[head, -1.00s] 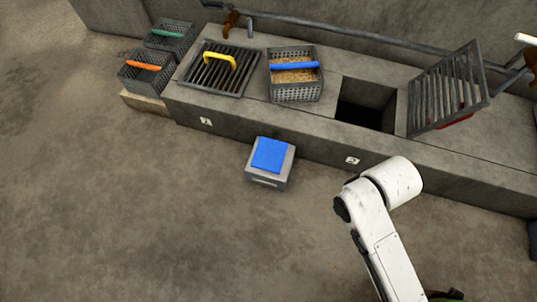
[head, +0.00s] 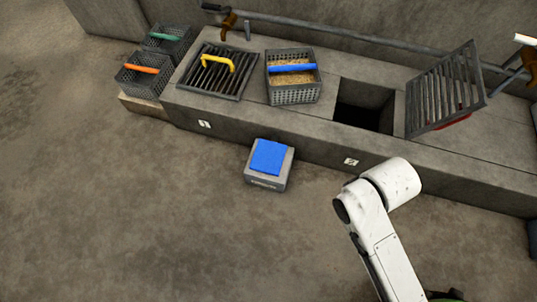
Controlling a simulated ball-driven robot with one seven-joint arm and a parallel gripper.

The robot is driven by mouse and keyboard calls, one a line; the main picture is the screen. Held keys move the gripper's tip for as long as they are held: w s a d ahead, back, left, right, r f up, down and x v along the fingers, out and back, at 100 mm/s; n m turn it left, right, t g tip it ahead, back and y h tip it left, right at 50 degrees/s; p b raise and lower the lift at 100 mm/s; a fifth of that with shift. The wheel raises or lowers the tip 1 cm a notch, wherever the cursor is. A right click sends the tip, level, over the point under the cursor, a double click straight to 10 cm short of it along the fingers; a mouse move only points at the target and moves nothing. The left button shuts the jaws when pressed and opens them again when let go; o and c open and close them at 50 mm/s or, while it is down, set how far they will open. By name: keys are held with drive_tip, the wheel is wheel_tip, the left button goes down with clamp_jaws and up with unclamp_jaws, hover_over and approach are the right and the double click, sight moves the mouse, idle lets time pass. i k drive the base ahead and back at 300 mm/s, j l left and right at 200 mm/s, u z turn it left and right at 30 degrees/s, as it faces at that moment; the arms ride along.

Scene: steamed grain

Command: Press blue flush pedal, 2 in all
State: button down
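The blue flush pedal (head: 268,157) is the sloped blue top of a small grey box (head: 267,183) on the floor. The box stands in front of the long concrete bench, between the labels 1 and 2. Nothing touches the pedal. My white arm shows at the lower right, to the right of the pedal and apart from it. My gripper is not in the picture.
The concrete bench (head: 330,133) runs across the back. On it are a grate with a yellow handle (head: 214,75), a grain basket with a blue handle (head: 292,93), an open pit (head: 365,108) and a raised grate (head: 446,85). Two baskets (head: 143,75) stand left. The front floor is clear.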

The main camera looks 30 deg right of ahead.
sight(268, 156)
drive_tip(key=i+j, duration=0.25)
drive_tip(key=j, duration=0.2)
drive_tip(key=i+j+u, duration=0.1)
drive_tip(key=i+j, duration=0.15)
drive_tip(key=j, duration=0.2)
drive_tip(key=i+j, duration=0.3)
drive_tip(key=j, duration=0.15)
drive_tip(key=k+u, duration=0.05)
